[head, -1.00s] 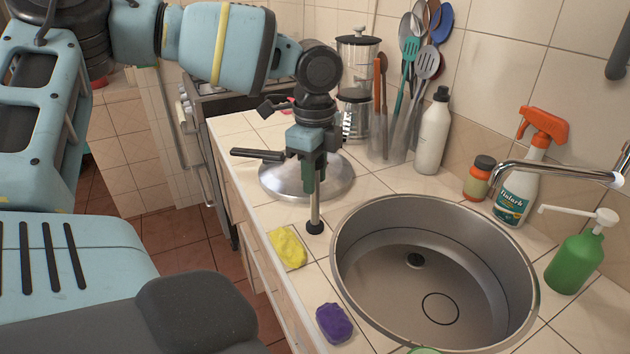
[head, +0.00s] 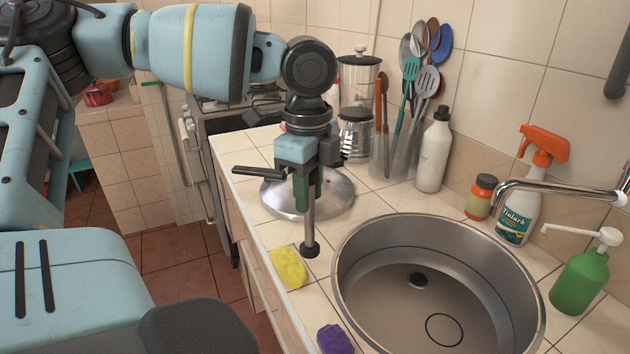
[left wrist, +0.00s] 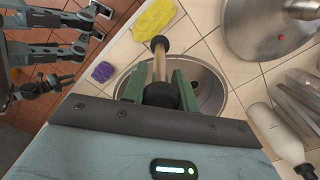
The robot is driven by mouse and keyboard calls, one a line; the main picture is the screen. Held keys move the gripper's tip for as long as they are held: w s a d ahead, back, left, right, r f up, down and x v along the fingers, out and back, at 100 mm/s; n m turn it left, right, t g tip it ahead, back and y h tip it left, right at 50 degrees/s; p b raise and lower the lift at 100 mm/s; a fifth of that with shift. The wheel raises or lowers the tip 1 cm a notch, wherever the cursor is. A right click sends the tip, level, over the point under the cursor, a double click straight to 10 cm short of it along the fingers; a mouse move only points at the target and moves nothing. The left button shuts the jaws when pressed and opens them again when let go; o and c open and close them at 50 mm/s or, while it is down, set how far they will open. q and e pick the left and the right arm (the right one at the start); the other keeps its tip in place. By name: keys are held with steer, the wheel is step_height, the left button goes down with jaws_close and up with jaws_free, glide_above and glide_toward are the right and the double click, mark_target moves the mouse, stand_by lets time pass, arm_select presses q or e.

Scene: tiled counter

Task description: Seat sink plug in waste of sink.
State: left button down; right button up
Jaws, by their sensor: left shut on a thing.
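The sink plug (head: 309,226) is a slim metal stem with a black round foot. My left gripper (head: 308,190) is shut on its upper part and holds it upright, foot down. The foot is over the counter, left of the sink (head: 343,290) and behind the yellow sponge; I cannot tell whether it touches the tiles. In the left wrist view the plug (left wrist: 159,65) stands out between the green fingers (left wrist: 160,90). The waste (head: 418,280) is a dark round opening in the sink floor. A thin dark ring (head: 444,330) lies nearer.
A yellow sponge (head: 289,268) and a purple sponge (head: 334,340) lie left of the sink. A metal lid (head: 335,198) is behind the plug. The tap (head: 560,190) reaches over the sink's right side, near a spray bottle (head: 518,205) and a green soap dispenser (head: 580,283).

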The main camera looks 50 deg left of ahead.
arm_select(q)
steer(key=s+d+r, duration=0.1)
steer(key=s+d, duration=0.5)
steer(key=s, duration=0.3)
steer(key=shift+f, duration=0.1)
